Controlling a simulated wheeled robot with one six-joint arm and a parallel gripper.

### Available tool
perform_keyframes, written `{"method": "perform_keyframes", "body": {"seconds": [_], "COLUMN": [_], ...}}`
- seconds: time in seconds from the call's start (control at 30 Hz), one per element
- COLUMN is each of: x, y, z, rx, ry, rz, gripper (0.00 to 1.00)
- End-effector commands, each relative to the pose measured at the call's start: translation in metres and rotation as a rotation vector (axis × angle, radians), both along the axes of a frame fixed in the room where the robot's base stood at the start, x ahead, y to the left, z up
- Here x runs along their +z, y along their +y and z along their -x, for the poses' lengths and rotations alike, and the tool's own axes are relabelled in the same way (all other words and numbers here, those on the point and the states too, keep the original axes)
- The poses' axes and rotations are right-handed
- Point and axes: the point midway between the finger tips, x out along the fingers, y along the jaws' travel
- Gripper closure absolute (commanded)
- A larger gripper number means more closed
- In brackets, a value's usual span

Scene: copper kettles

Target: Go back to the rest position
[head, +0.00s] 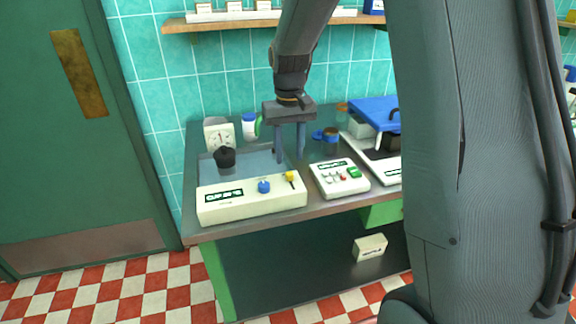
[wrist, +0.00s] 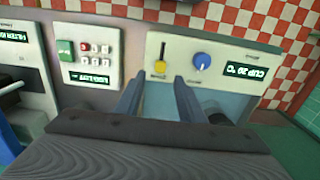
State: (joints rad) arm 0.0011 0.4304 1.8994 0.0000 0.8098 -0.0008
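My gripper (head: 291,150) hangs from my arm above the work table (head: 322,206), over the right part of a white machine (head: 250,201) with a blue-grey recessed top. Its two fingers point down and stand apart with nothing visible between them. In the wrist view the open fingers (wrist: 160,90) reach toward the machine's panel, which has a yellow lever (wrist: 160,66) and a blue knob (wrist: 202,61). I cannot tell whether the fingertips touch the machine.
A white control box (head: 338,180) with red and green buttons stands right of the machine. A dial scale (head: 219,133), a dark round object (head: 224,158) and a white-and-blue jar (head: 249,126) stand at the left. A blue-lidded device (head: 375,112) is at the right. A shelf (head: 230,23) runs above.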

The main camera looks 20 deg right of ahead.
Motion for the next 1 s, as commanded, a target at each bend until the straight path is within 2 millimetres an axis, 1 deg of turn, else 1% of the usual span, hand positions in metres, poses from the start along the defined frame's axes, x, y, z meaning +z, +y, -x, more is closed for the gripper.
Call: {"method": "perform_keyframes", "body": {"seconds": [0.03, 0.1, 0.2, 0.53, 0.63, 0.67, 0.77, 0.8, 0.87, 0.9, 1.0], "x": [0.007, 0.014, 0.021, 0.024, 0.022, 0.021, 0.015, 0.012, 0.006, 0.001, -0.009], "y": [0.000, 0.000, 0.000, 0.000, 0.000, 0.000, 0.000, 0.000, 0.000, 0.000, 0.000], "z": [-0.002, -0.001, -0.001, 0.000, 0.008, 0.013, 0.044, 0.060, 0.087, 0.104, 0.145], "rx": [0.000, 0.000, 0.001, 0.001, 0.001, 0.001, 0.000, 0.000, 0.000, 0.000, 0.000], "ry": [-0.004, -0.003, -0.002, 0.000, -0.003, -0.007, -0.024, -0.034, -0.049, -0.060, -0.085], "rz": [0.000, 0.000, 0.000, 0.000, 0.000, 0.000, -0.001, -0.001, -0.001, -0.001, -0.002], "gripper": [0.64, 0.64, 0.64, 0.64, 0.64, 0.64, 0.64, 0.64, 0.64, 0.64, 0.64]}}
